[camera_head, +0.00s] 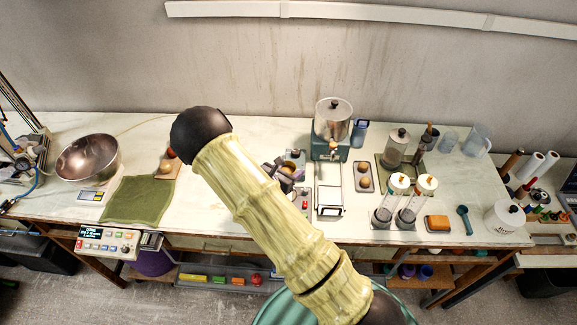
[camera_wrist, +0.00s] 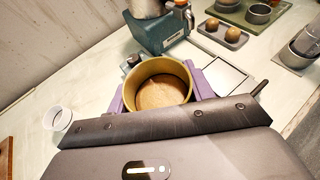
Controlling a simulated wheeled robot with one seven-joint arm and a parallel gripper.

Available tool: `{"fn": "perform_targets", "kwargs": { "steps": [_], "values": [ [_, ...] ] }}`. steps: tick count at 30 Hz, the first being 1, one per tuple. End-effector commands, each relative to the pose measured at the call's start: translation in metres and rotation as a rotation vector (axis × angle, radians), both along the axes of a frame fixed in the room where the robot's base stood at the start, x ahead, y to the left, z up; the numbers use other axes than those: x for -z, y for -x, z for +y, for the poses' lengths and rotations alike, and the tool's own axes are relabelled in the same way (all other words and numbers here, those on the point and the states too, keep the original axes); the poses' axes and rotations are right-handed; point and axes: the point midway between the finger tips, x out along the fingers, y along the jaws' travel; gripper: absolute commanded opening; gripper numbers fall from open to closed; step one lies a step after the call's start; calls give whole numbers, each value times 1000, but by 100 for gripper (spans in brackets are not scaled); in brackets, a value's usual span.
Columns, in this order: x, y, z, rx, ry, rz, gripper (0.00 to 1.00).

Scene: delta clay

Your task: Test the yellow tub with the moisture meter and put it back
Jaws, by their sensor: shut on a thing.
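A yellow tub (camera_wrist: 160,68) sits upright between the two purple fingers of my gripper (camera_wrist: 159,92) in the wrist view. It holds tan material with a level, rough surface. My gripper is shut on the tub's sides. In the head view my gripper (camera_head: 287,172) shows as a small dark and purple shape behind my arm, over the bench, and the tub is hard to make out there. I cannot pick out the moisture meter with certainty; a small dark device shows partly behind the tub in the wrist view (camera_wrist: 131,62).
A teal machine with a clear hopper (camera_head: 333,118) stands just behind, with a pale wire frame (camera_head: 330,198) in front. A tray with two brown balls (camera_head: 364,177) and lidded cylinders (camera_head: 390,200) stand right. A green cloth (camera_head: 138,200) and metal bowl (camera_head: 88,158) lie left.

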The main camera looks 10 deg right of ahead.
Motion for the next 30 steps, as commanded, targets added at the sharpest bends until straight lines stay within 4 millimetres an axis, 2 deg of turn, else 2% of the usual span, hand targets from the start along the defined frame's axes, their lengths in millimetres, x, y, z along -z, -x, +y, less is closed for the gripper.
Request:
{"fn": "perform_targets", "kwargs": {
  "steps": [11, 30],
  "values": [
    [8, 0, 0, -1, 1, -1, 20],
    [64, 0, 0, -1, 1, -1, 20]
  ]
}}
